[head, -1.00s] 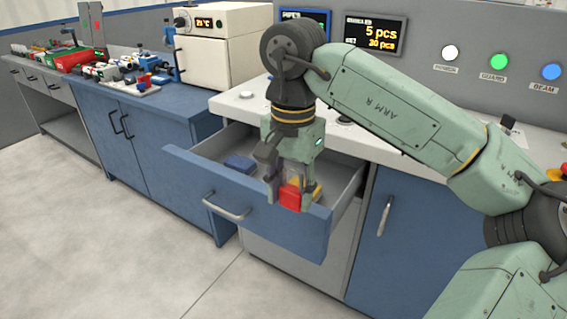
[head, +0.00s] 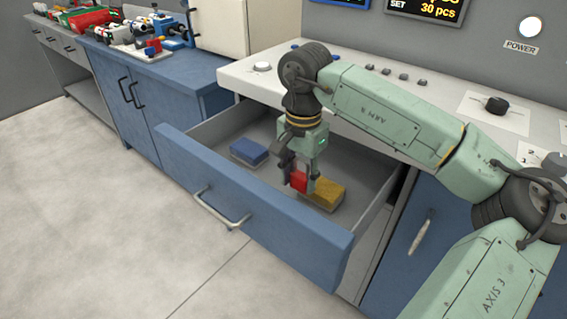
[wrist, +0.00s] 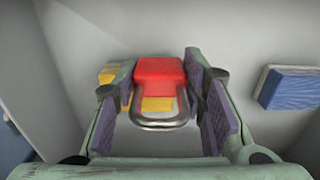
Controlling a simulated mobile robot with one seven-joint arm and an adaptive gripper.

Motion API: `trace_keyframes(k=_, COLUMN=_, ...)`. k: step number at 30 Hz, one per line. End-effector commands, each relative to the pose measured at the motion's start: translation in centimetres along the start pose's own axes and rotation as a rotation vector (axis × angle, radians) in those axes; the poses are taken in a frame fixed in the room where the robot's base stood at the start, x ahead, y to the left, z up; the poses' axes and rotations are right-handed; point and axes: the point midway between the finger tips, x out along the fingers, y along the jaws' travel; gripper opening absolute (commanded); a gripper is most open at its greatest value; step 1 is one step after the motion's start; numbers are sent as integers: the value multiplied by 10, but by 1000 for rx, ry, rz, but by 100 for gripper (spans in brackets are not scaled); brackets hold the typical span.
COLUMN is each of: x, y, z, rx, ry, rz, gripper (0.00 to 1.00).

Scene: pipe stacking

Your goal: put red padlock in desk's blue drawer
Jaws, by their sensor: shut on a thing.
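The red padlock (head: 299,181) is held between the fingers of my gripper (head: 299,184), inside the open blue drawer (head: 262,200). I cannot tell whether the padlock touches the drawer floor.
A yellow-brown block (head: 323,194) lies in the drawer right of the padlock, and a blue block (head: 249,151) lies to the left. The desk top (head: 240,77) overhangs the drawer's back. The drawer's handle (head: 222,210) sticks out in front. Bare drawer floor lies between the blocks.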

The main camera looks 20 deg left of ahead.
Motion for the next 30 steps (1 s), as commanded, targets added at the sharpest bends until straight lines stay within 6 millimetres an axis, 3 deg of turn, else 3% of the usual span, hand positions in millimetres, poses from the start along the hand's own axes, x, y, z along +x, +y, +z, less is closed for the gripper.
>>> trace_keyframes(k=4, x=1, y=-38, z=-15, rx=-2, ry=-2, rz=0, gripper=8)
trace_keyframes(k=10, x=6, y=-69, z=-29, rx=-1, ry=-2, rz=0, gripper=8)
trace_keyframes(k=17, x=8, y=-84, z=-36, rx=0, ry=-1, rz=0, gripper=8)
trace_keyframes(k=24, x=42, y=-82, z=-35, rx=-1, ry=-2, rz=0, gripper=8)
trace_keyframes(k=30, x=44, y=-82, z=-36, rx=0, ry=0, rz=0, gripper=8)
